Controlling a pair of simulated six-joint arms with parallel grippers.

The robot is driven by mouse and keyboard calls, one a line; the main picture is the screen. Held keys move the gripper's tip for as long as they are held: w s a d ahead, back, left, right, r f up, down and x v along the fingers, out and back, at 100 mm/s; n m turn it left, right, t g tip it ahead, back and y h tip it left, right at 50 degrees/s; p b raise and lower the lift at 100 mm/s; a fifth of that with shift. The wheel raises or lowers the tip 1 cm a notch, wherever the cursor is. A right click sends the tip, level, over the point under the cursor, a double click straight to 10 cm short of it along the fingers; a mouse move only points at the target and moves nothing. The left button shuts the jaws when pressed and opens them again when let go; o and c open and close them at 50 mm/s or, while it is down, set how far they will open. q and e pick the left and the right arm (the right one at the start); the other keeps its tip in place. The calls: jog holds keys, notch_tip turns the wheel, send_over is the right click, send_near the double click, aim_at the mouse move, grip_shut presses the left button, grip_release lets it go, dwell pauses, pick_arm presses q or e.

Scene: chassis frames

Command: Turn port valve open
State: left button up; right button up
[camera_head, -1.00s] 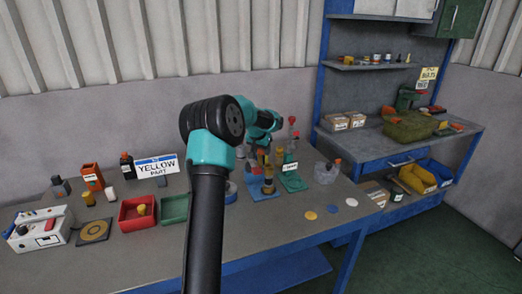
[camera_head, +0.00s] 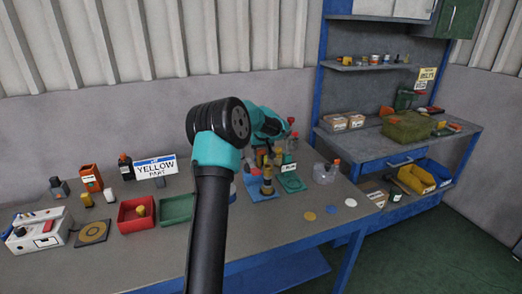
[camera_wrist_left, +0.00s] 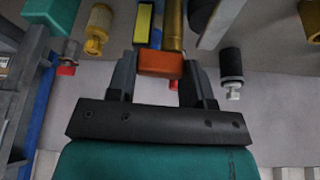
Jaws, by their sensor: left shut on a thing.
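In the head view, a brass-coloured valve fitting (camera_head: 267,181) stands on a blue plate (camera_head: 262,196) on the bench. A green plate (camera_head: 293,184) with a small white label lies to its right. I cannot tell which fitting is the port valve. My left gripper (camera_wrist_left: 158,72) is shut on an orange block-like piece (camera_wrist_left: 160,64), which sits between its fingertips in the left wrist view. A gold cylinder (camera_wrist_left: 173,25) and a yellow-and-black block (camera_wrist_left: 143,22) show right beside that piece. In the head view my own arm hides most of the gripper. My right gripper is not in view.
A clear container (camera_head: 325,173) stands at right. Coloured discs (camera_head: 331,209) lie near the front edge.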

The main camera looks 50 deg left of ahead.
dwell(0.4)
pick_arm(q)
jog(key=o, duration=0.9)
jog(key=shift+r, duration=0.1)
jog(key=v, duration=1.7)
jog(key=shift+w+r, duration=0.1)
jog(key=shift+r, duration=0.1)
